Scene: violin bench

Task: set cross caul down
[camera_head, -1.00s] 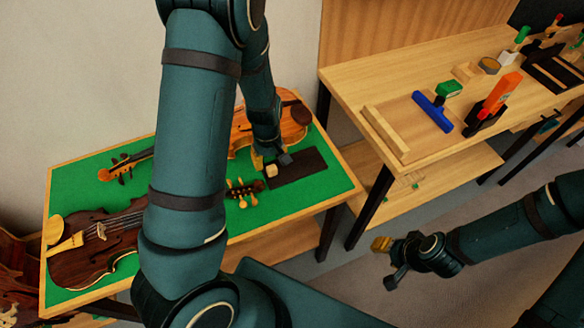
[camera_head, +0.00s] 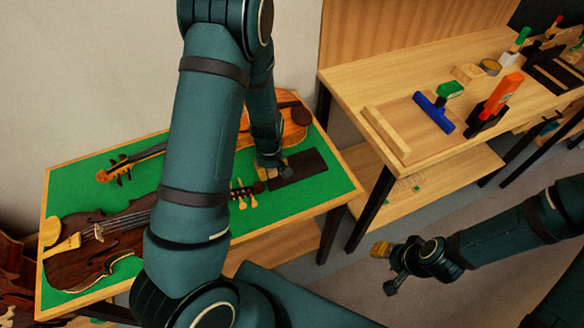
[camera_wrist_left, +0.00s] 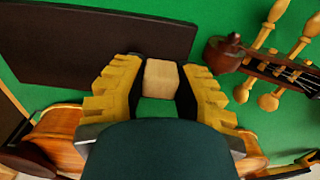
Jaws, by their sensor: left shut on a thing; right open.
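The cross caul appears to be the small pale wooden block (camera_wrist_left: 161,78) between the yellow fingertips in the left wrist view. My left gripper (camera_head: 270,163) is shut on it, low over the green-topped table (camera_head: 315,190). In the left wrist view, the left gripper (camera_wrist_left: 160,85) has the block beside the edge of a dark brown flat board (camera_wrist_left: 110,38). I cannot tell whether the block touches the green surface. The board (camera_head: 302,167) lies just right of the gripper in the head view. My right gripper (camera_head: 385,265) is open and empty, off to the right above the floor.
A dark violin (camera_head: 95,240) lies at the table's left, its pegs (camera_head: 243,196) close to my left gripper. A lighter violin (camera_head: 293,122) lies behind. A wooden bench (camera_head: 390,90) with tools stands at right. Green cloth is free at the table's front right.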

